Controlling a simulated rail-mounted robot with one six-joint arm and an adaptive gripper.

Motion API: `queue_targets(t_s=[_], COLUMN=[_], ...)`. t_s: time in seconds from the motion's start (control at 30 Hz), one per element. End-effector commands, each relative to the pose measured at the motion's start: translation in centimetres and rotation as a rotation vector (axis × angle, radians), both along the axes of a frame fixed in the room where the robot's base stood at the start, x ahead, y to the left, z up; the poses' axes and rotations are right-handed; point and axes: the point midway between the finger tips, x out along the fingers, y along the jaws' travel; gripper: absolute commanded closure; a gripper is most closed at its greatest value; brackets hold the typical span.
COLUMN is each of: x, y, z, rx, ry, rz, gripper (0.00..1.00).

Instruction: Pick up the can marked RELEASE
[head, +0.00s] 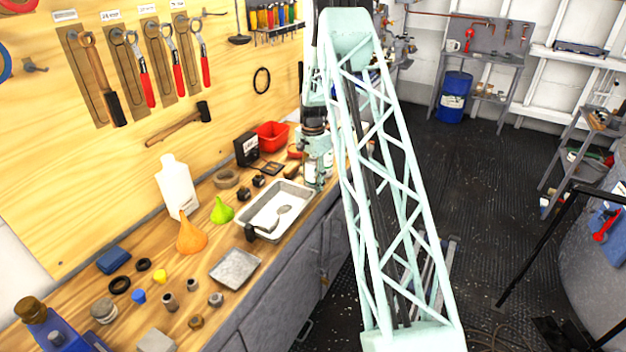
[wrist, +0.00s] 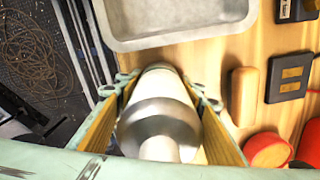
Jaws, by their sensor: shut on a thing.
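A pale can (wrist: 158,122) with a grey metal shoulder and a light top stands between the two fingers of my gripper (wrist: 162,128) in the wrist view. The fingers, with tan inner pads, touch its sides, so my gripper is shut on it. No marking can be read on the can, so I cannot tell whether it says RELEASE. In the head view my gripper (head: 318,150) is over the right edge of the wooden bench, beyond the metal tray. Part of it is hidden by my arm. I cannot tell whether the can touches the bench.
A metal tray (wrist: 192,43) is close by at the top of the wrist view. A tan block (wrist: 243,96), a dark plate (wrist: 291,78) and a red round thing (wrist: 268,151) lie to the right. A red bin (head: 272,135) stands at the back of the bench.

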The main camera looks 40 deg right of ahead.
Motion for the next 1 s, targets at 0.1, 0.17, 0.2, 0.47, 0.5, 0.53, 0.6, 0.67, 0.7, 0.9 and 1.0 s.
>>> queue_targets(t_s=[0.1,0.17,0.2,0.47,0.5,0.53,0.6,0.67,0.7,0.9,1.0], x=[0.0,0.1,0.1,0.1,0.1,0.1,0.1,0.1,0.1,0.1,0.0], y=[0.0,0.0,0.0,-0.1,-0.1,-0.1,-0.1,-0.1,-0.1,0.0,0.0], z=[0.4,0.7,1.0,3.8,4.4,4.8,5.8,6.7,7.2,9.2,9.7], rx=[-0.001,-0.001,-0.001,-0.002,-0.002,-0.002,-0.002,-0.002,-0.002,-0.001,-0.001], ry=[-0.001,-0.001,-0.001,-0.002,-0.003,-0.003,-0.002,-0.002,-0.002,-0.002,-0.001], rz=[0.000,0.000,0.000,0.000,0.000,0.000,0.000,0.000,0.000,0.000,0.000], gripper=[0.80,0.80,0.80,0.80,0.80,0.80,0.80,0.80,0.80,0.80,0.80])
